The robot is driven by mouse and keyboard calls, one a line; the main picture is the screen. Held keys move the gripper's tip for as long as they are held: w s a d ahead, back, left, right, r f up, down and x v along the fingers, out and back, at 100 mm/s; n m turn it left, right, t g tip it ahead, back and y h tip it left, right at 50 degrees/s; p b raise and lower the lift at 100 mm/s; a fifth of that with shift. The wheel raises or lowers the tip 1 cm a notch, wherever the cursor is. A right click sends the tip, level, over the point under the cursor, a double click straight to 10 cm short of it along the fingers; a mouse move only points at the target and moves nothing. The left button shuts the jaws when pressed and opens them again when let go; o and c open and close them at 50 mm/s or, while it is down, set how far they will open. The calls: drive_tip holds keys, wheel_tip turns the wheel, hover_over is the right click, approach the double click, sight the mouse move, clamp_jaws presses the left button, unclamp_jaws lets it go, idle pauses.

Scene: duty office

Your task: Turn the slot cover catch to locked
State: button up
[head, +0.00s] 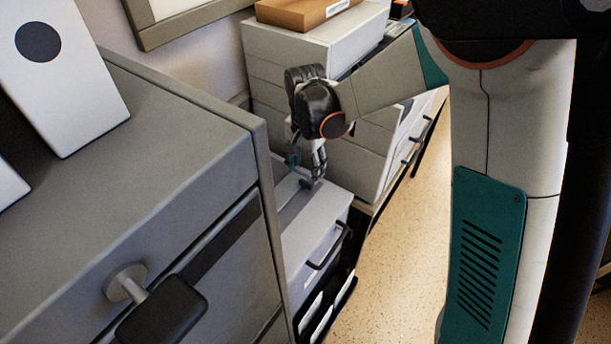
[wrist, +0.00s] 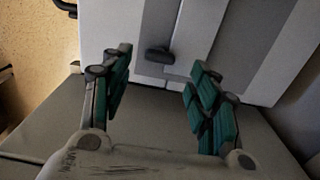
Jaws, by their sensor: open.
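A pale grey box (head: 318,230) with a black front handle stands between the grey cabinet and the white units. A darker grey strip (wrist: 180,22), apparently the slot cover, runs along its top. A small dark catch (wrist: 158,55) lies across the strip near the box's edge in the wrist view; in the head view it is a small dark piece (head: 310,184) just under my gripper. My gripper (head: 306,165) is above the box top, pointing down. In the wrist view my gripper (wrist: 160,64) is open, its green-padded fingers on either side of the catch, with no contact visible. The catch's locked or unlocked marking cannot be read.
A grey cabinet (head: 190,150) with a black knob (head: 165,312) stands close at left, higher than the box. White drawer units (head: 300,55) stand behind, carrying a brown tray (head: 300,12). Speckled floor (head: 405,260) is open to the right of the box.

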sight(306, 181)
wheel_tip(306, 181, up, 7)
idle(0.3)
idle(0.4)
